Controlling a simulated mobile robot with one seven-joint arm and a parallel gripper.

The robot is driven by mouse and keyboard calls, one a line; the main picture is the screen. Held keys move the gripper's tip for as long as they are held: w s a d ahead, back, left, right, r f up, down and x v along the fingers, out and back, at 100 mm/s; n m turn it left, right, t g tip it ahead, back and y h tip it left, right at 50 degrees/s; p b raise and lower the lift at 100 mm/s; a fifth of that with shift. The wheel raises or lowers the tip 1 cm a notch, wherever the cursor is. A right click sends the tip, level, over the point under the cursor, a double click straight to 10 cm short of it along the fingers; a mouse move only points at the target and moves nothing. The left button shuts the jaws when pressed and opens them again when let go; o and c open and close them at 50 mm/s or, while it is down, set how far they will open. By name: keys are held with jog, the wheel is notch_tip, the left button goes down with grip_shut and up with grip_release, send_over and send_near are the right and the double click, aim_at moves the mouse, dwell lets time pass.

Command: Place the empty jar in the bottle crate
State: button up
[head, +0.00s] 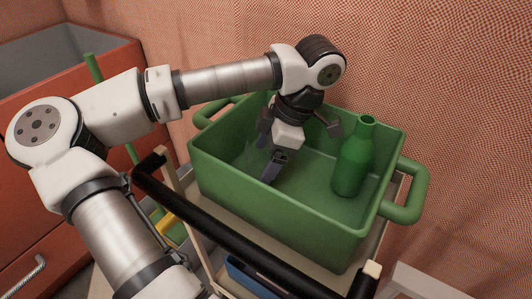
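The green bottle crate (300,218) stands on a cart. My gripper (299,130) is over the crate and reaches down inside its rim. Its two dark fingers look spread apart, one on the left and one on the right of a pale block at its end. A dark, narrow piece (272,168) with a ring-like top shows just below the gripper inside the crate; I cannot tell what it is. A faint, glassy patch shows left of it, too unclear to name as the empty jar. No jar can be clearly made out.
A green bottle (354,160) stands upright at the right inside the crate. The cart has a black handlebar (240,238) along its front and a blue item (255,276) below. A red-orange cabinet (70,150) with an open top is at left. A patterned wall stands close behind.

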jog(key=shift+r, duration=0.3)
jog(key=p+v, duration=0.3)
jog(key=v, duration=0.8)
jog(key=shift+d+r, duration=0.25)
jog(key=shift+r, duration=0.05)
